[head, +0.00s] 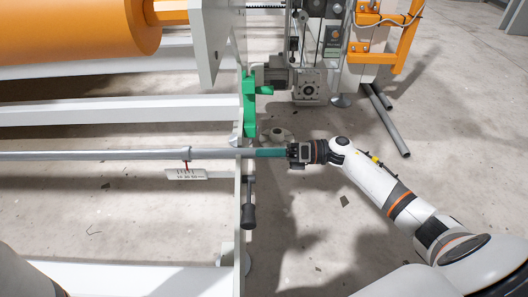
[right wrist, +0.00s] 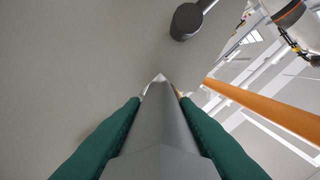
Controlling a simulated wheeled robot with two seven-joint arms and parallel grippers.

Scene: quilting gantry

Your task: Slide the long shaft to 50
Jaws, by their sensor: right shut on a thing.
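The long shaft (head: 110,155) is a grey bar running across the left of the head view to the white frame's side. A collar on it carries a thin red pointer (head: 187,166) that hangs over a small white scale plate (head: 186,175). The pointer stands near the middle of the plate; the figures are too small to read surely. My right gripper (head: 268,153), with green fingers, is shut on the shaft's right end. In the right wrist view the shaft (right wrist: 160,125) lies between both fingers. My left gripper is out of view.
A black-knobbed lever (head: 249,215) hangs below the shaft end and shows in the right wrist view (right wrist: 187,21). A green bracket (head: 249,100) and a grey motor unit (head: 308,85) stand above. An orange roller (head: 80,30) is at upper left. Floor to the right is mostly clear.

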